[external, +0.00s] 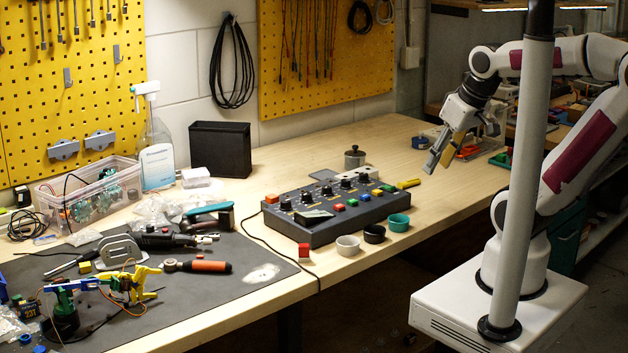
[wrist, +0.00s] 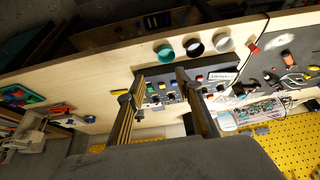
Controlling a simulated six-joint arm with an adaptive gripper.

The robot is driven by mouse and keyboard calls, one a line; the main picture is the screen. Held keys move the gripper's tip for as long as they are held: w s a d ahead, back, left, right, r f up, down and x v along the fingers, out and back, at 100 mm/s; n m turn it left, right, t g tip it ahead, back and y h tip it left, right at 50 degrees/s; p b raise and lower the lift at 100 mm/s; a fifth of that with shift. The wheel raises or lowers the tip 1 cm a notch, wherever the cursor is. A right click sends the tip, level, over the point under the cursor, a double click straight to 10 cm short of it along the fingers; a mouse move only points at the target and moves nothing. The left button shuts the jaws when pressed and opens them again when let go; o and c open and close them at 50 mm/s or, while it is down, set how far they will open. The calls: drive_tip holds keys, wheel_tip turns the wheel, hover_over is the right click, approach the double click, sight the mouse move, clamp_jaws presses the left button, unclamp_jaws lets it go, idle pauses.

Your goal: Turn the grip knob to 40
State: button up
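A dark control box (external: 330,232) lies on the bench with a row of black knobs (external: 327,190) along its back and coloured buttons in front. Its labels are too small to read, so I cannot tell which knob is the grip knob or where any knob points. My gripper (external: 438,163) is in the air to the right of the box and above it, apart from everything. In the wrist view my gripper (wrist: 160,77) shows two separated fingers with nothing held between them. The control box (wrist: 170,92) shows between and behind the fingers, which hide part of it.
White, black and teal cups (external: 397,222) stand before the box, with a red cube (external: 304,250) nearby. A metal lidded pot (external: 354,157) and a yellow-handled tool (external: 408,184) lie close by. A grey pole (external: 521,170) stands before my arm. The bench right of the box is mostly clear.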

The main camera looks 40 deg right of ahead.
drive_tip(key=w, duration=0.1)
drive_tip(key=m+g+h, duration=0.2)
drive_tip(key=m+g, duration=0.1)
approach(364, 174)
drive_tip(key=s+f, duration=0.1)
drive_tip(key=s, duration=0.1)
drive_tip(key=s+a, duration=0.1)
drive_tip(key=s, duration=0.2)
drive_tip(key=s+f, duration=0.1)
drive_tip(key=s, duration=0.1)
drive_tip(key=shift+s+a+f, duration=0.2)
drive_tip(key=shift+a+f, duration=0.15)
drive_tip(key=shift+a, duration=0.05)
drive_tip(key=w, duration=0.1)
drive_tip(key=w+m, duration=0.1)
drive_tip(key=w, duration=0.1)
drive_tip(key=shift+w+d+f+m+t+h, duration=0.15)
drive_tip(key=shift+d+m+t+h, duration=0.15)
drive_tip(key=shift+m, duration=0.1)
drive_tip(key=shift+w+d+r+m+t, duration=0.15)
drive_tip(key=shift+w+r+m, duration=0.15)
drive_tip(key=shift+w+m, duration=0.3)
drive_tip(key=shift+w+d+r+m+t, duration=0.1)
drive_tip(key=shift+w+r+m, duration=0.25)
drive_tip(key=shift+w+m, duration=0.25)
drive_tip(key=shift+w+d+r+m+t, duration=0.15)
drive_tip(key=shift+w+r+m, duration=0.15)
drive_tip(key=shift+w+m, duration=0.25)
drive_tip(key=shift+f, duration=0.1)
drive_tip(key=shift+x, duration=3.8)
